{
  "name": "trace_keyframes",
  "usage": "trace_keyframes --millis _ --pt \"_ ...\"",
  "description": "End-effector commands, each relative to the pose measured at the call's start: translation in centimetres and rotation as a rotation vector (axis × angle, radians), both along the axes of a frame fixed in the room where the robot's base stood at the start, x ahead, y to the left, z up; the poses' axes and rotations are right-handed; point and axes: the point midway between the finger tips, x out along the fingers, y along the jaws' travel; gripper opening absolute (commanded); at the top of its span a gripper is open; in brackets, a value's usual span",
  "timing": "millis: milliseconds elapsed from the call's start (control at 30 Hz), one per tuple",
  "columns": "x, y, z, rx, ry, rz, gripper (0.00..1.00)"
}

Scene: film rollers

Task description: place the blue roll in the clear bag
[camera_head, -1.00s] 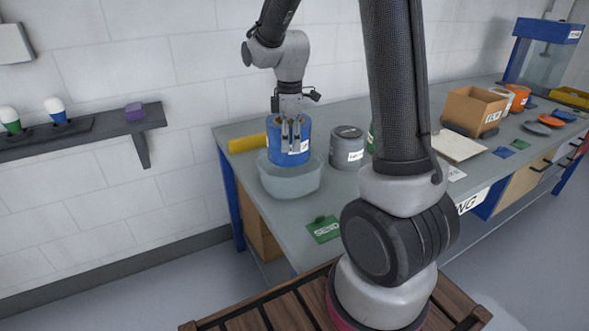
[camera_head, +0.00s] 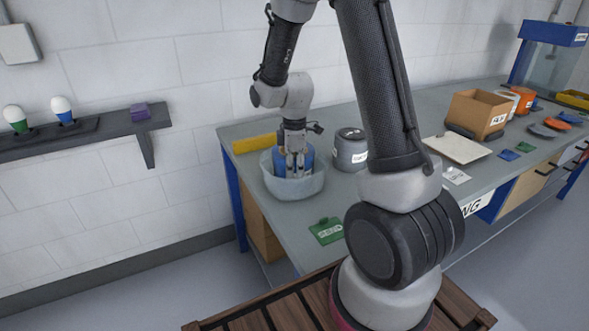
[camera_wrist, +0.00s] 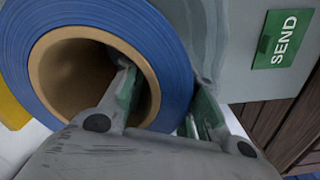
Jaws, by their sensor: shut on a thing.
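The blue roll (camera_head: 309,158) is down inside the clear bag (camera_head: 296,186), a pale see-through tub-like bag at the left end of the bench. The bag's wall hides the roll's lower part. My gripper (camera_head: 294,172) reaches down into the bag, shut on the roll's wall. In the wrist view the blue roll (camera_wrist: 178,62) shows its brown core, with one finger inside the core and the other outside. My gripper (camera_wrist: 165,105) also shows there. I cannot tell whether the roll touches the bag's bottom.
A yellow roll (camera_head: 253,143) lies behind the bag. A grey labelled roll (camera_head: 350,150) stands to its right. A green SEND card (camera_head: 326,231) lies in front. A cardboard box (camera_head: 479,113) and a clipboard (camera_head: 457,147) are farther right.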

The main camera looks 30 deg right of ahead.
Motion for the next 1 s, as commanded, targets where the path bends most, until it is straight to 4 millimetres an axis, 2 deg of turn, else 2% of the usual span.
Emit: trace_keyframes --millis 67,100,133,400,533,667,900,1000 --pt "0.1 0.0 -0.1 0.000 -0.001 0.000 0.00" --pt "0.0 0.0 -0.1 0.000 0.000 0.000 0.35" --pt "0.0 0.0 -0.1 0.000 0.000 0.000 0.36" --pt "0.0 0.0 -0.1 0.000 0.000 0.000 0.36" --pt "0.0 0.0 0.7 0.000 -0.001 0.000 0.36" --pt "0.1 0.0 3.0 0.000 -0.005 0.000 0.36" --pt "0.1 0.0 8.4 0.000 -0.005 0.000 0.36" --pt "0.1 0.0 10.2 0.001 -0.004 0.000 0.36"
